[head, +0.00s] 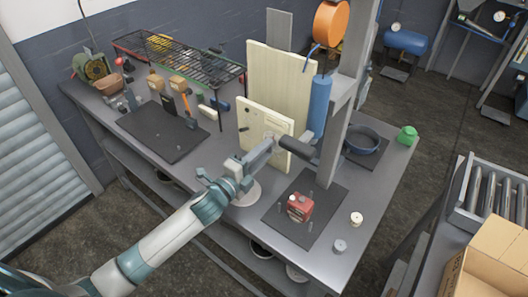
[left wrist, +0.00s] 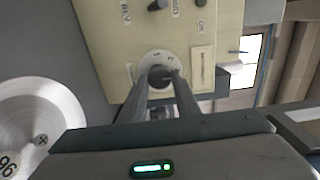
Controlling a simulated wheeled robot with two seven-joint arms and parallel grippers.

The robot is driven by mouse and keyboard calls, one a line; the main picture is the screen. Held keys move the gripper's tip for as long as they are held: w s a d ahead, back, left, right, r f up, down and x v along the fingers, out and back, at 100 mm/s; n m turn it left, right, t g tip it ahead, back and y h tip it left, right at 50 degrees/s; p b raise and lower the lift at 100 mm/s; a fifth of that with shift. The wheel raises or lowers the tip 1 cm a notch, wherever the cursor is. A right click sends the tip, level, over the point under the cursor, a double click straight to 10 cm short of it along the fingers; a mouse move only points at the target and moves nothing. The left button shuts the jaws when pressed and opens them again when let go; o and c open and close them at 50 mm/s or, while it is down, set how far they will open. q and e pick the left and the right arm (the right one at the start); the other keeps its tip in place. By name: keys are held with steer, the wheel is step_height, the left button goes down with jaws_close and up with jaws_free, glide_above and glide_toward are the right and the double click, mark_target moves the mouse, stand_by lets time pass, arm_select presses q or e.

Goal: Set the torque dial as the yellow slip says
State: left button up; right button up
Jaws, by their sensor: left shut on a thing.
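A cream control panel (head: 262,127) stands upright on the grey bench, and it fills the top of the left wrist view (left wrist: 105,45). On it is a pale round dial with a dark knob (left wrist: 160,75); a few marks show on its face, but its setting is unreadable. A pale yellowish slip (left wrist: 202,68) with small, illegible print is right of the dial. My left gripper (left wrist: 160,90) is shut on the knob, one finger on each side. In the head view my left gripper (head: 272,145) reaches the panel's front. My right gripper is not in view.
A round silver disc (left wrist: 38,120) lies near the gripper. A red canister (head: 299,207) stands on a dark mat to the right. A grey post (head: 345,130) rises near the panel. Tools and a wire rack (head: 180,60) occupy the bench's far left.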

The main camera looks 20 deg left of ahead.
arm_select(q)
steer(key=o, duration=1)
steer(key=shift+o, duration=0.2)
steer(key=b+v, duration=0.6)
steer(key=v, duration=1.1)
steer(key=shift+s, duration=0.15)
steer(key=shift+a, duration=0.1)
